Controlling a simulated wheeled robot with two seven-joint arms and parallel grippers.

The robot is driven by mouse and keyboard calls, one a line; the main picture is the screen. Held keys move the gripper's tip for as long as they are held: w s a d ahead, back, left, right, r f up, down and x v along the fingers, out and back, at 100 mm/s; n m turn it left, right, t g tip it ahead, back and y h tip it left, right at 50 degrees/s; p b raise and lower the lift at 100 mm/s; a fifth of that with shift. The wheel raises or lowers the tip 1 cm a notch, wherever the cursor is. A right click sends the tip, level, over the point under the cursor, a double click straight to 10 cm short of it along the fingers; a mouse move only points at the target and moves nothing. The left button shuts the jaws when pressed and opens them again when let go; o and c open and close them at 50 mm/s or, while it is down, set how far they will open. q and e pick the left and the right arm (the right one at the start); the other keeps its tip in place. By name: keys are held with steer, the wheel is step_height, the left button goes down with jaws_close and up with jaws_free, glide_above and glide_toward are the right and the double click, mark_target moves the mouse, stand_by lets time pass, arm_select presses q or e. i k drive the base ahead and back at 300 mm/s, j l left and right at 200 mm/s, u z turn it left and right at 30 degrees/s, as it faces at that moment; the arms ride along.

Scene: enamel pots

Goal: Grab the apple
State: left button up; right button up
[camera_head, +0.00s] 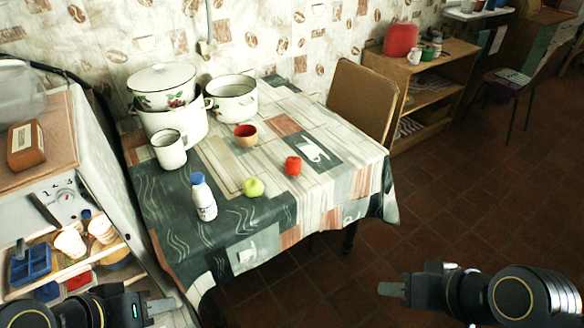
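A yellow-green apple (253,187) sits on the patterned tablecloth near the front of the table (160,215). A red, rounded fruit or vegetable (293,165) lies to its right and a little further back; I cannot tell if it is an apple too. My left gripper (160,307) is at the bottom left, in front of the table and well away from the apple. My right gripper (391,289) is at the lower right over the floor, also far from both. I see nothing held in either, and their finger gaps are unclear.
A white bottle with a blue cap (204,197) stands left of the apple. A white mug (169,149), a red and tan cup (246,135) and enamel pots (232,98) stand behind. A chair (362,100) is at the table's right.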

mark_target(253, 187)
steer(key=i+j+u, duration=0.8)
steer(key=k+j, duration=0.1)
